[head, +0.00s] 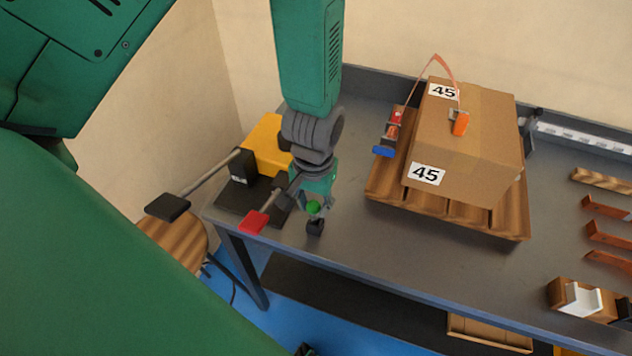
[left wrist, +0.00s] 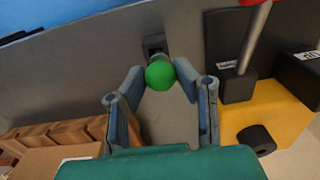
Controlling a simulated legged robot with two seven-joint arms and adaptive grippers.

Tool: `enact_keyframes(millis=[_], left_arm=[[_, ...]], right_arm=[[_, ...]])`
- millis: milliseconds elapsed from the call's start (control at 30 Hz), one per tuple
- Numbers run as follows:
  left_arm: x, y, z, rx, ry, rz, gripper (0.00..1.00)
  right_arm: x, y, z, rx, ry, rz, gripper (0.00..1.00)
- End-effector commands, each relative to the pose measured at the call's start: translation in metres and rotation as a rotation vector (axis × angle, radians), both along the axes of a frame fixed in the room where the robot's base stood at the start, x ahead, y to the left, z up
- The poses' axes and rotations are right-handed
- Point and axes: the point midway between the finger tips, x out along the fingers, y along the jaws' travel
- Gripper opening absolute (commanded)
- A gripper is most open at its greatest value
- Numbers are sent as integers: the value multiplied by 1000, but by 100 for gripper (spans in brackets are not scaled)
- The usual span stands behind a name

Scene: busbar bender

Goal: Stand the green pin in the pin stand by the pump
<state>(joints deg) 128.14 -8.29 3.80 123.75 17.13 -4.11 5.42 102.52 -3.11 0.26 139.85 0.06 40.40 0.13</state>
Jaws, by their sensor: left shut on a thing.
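The green pin (head: 314,208) shows its round green head between the fingers of my left gripper (head: 318,203). The yellow pump (head: 265,150) is left of the stand. My right gripper is not in view.
The pump's red lever (head: 254,222) reaches close to the stand's left. A cardboard box (head: 478,135) marked 45 sits on a wooden pallet (head: 385,192) to the right. Bare grey bench lies between stand and pallet. Several wooden pieces lie at the far right.

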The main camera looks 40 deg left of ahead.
Motion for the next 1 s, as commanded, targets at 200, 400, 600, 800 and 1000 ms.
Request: enact_keyframes(millis=[200, 400, 600, 800, 1000], left_arm=[[0, -1, -6, 3, 1, 1, 0], [0, -1, -11, 3, 1, 1, 0], [0, -1, -16, 3, 1, 1, 0], [0, -1, -21, 2, -1, 1, 0], [0, -1, -20, 2, -1, 1, 50]], right_arm=[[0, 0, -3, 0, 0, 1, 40], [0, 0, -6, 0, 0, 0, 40], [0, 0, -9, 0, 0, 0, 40], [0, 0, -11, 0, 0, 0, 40], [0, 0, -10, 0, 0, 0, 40]])
